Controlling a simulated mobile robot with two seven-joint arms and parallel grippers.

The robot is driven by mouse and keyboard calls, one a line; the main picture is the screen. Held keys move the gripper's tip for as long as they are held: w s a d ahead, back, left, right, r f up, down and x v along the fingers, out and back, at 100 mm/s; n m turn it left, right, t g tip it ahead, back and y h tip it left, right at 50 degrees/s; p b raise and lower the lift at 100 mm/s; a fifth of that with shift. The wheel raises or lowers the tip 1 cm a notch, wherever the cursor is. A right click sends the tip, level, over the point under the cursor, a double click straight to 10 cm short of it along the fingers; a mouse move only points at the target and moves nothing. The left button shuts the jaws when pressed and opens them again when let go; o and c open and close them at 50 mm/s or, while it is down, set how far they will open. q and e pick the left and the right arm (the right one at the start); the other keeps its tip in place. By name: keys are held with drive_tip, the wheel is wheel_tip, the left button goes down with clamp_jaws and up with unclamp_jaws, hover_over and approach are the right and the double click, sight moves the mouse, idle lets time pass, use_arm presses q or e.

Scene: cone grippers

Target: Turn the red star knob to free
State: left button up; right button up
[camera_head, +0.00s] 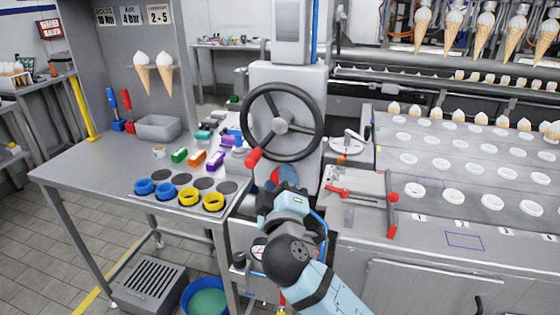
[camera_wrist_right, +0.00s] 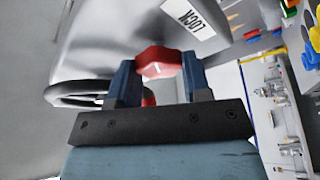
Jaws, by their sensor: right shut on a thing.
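The red star knob (camera_wrist_right: 158,57) shows in the right wrist view, on a pale rounded machine housing. A small white mark shows on its face. A white label reading LOCK (camera_wrist_right: 188,17) is beside it, toward the upper right. My right gripper (camera_wrist_right: 158,68) is shut on the knob, with one blue finger on each side. In the head view my right gripper (camera_head: 286,182) is at the machine column below the handwheel, and the knob is mostly hidden there. I cannot read a FREE label in either view. My left gripper is not in view.
A dark handwheel (camera_head: 283,122) with a red grip (camera_head: 254,157) stands just above my right gripper. A steel table (camera_head: 90,170) with blue and yellow rings is at left. A conveyor with red-handled parts (camera_head: 392,205) is at right.

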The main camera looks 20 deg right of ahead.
use_arm(q)
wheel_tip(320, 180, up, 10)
drive_tip(key=p, duration=1.2)
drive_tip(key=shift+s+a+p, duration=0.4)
use_arm(e)
drive_tip(key=shift+n+g+y, duration=0.4)
drive_tip(key=shift+n+g, duration=0.15)
drive_tip(key=shift+n, duration=1.3)
drive_tip(key=shift+n+g+y, duration=0.4)
drive_tip(key=shift+n+g, duration=0.15)
drive_tip(key=shift+n, duration=1.3)
drive_tip(key=o, duration=0.9)
drive_tip(key=shift+c, duration=0.2)
